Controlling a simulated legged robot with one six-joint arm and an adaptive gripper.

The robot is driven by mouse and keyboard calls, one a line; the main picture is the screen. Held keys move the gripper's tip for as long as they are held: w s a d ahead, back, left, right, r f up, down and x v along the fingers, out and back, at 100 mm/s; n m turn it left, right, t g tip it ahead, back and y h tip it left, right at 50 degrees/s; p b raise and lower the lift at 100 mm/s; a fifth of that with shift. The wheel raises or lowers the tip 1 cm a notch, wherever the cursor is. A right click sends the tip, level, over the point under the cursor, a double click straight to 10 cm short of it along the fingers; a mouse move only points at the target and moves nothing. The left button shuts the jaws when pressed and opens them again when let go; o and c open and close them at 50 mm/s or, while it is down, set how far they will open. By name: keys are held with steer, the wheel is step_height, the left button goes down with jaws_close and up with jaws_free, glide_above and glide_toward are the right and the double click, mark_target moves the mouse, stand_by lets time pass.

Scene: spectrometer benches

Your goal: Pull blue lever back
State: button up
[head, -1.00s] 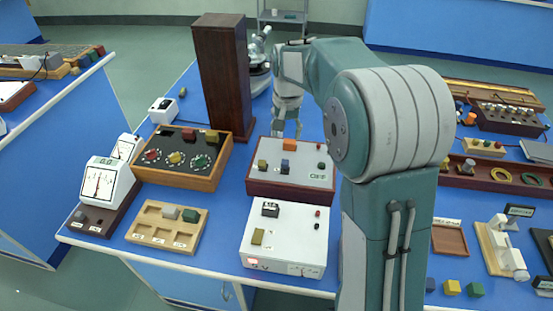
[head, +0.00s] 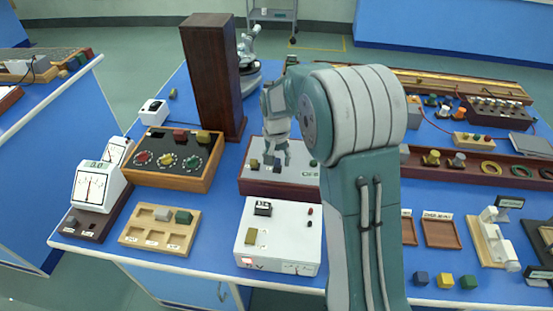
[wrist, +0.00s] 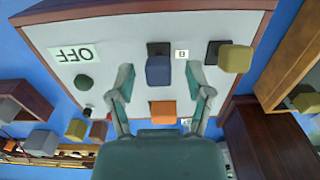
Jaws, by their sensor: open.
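The blue lever (wrist: 158,71) is a small blue block on a dark slot in the pale top of a dark red box (head: 262,188). It also shows in the head view (head: 277,169), just under my gripper (head: 275,157). In the wrist view, my gripper (wrist: 160,80) is open, with one finger on each side of the blue lever and gaps between. Whether the fingertips are down at the lever's height I cannot tell. An olive lever (wrist: 235,59) stands beside it, right in the wrist view. An orange block (wrist: 162,111) lies between the fingers nearer the palm.
An OFF label (wrist: 76,54) is on the same panel. A tall dark wooden box (head: 215,80) stands behind left. A three-knob panel (head: 170,160) is left, and a white box (head: 279,237) with an olive lever is in front.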

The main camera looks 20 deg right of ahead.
jaws_close()
steer(key=shift+s+a+f+t+h, duration=0.15)
steer(key=shift+s+t+h, duration=0.15)
steer(key=shift+t, duration=0.35)
steer(key=shift+s+a+f+t+h, duration=0.1)
steer(key=shift+s+t+h, duration=0.2)
steer(key=shift+t, duration=0.35)
jaws_free()
